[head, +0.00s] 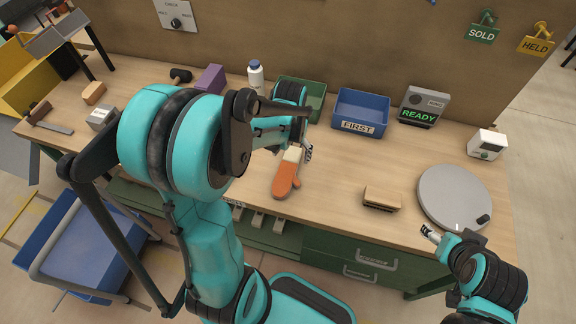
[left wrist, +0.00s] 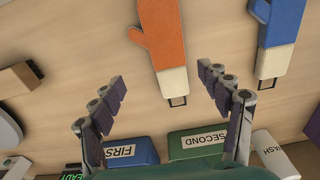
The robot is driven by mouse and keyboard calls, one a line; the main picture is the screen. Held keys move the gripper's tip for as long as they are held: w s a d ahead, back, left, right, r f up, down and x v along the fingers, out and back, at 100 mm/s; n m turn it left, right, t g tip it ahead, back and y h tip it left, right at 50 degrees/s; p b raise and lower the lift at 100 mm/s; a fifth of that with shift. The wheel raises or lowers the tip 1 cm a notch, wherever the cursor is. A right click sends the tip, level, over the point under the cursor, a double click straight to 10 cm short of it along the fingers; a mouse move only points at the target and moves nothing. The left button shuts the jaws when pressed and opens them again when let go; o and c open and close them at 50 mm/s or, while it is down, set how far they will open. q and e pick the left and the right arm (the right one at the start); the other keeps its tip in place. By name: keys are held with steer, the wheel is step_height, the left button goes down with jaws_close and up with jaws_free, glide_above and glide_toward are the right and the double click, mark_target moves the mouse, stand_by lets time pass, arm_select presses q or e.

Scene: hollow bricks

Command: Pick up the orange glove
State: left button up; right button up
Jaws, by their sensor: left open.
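The orange glove (head: 286,182) lies flat on the wooden bench with its pale cuff toward the bins. In the left wrist view the orange glove (left wrist: 163,38) is at the top middle, its cuff reaching down between my fingers. My left gripper (head: 292,151) is over the cuff end in the head view. In the left wrist view the left gripper (left wrist: 162,76) is open and empty, with a finger on each side of the cuff and gaps between. My right gripper (head: 428,232) is beside the grey round plate, away from the glove; its jaws are too small to judge.
A blue glove (left wrist: 279,28) lies right of the orange one in the wrist view. Behind are a blue FIRST bin (head: 361,108), a green SECOND bin (head: 315,100) and a white bottle (head: 256,76). A brush (head: 382,198) and grey round plate (head: 452,195) stand right.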

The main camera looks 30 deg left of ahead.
mark_target(287, 169)
arm_select(q)
steer(key=f, duration=0.1)
steer(key=a+f, duration=0.1)
steer(key=f, duration=0.1)
steer(key=shift+w+f+g+b, duration=0.1)
steer(key=shift+f+g+b, duration=0.2)
steer(key=f+b, duration=0.1)
steer(key=f, duration=0.1)
steer(key=f+b, duration=0.1)
steer(key=f, duration=0.2)
steer(key=shift+a+f, duration=0.2)
steer(key=shift+f, duration=0.1)
steer(key=shift+r, duration=0.1)
steer(key=c, duration=1.3)
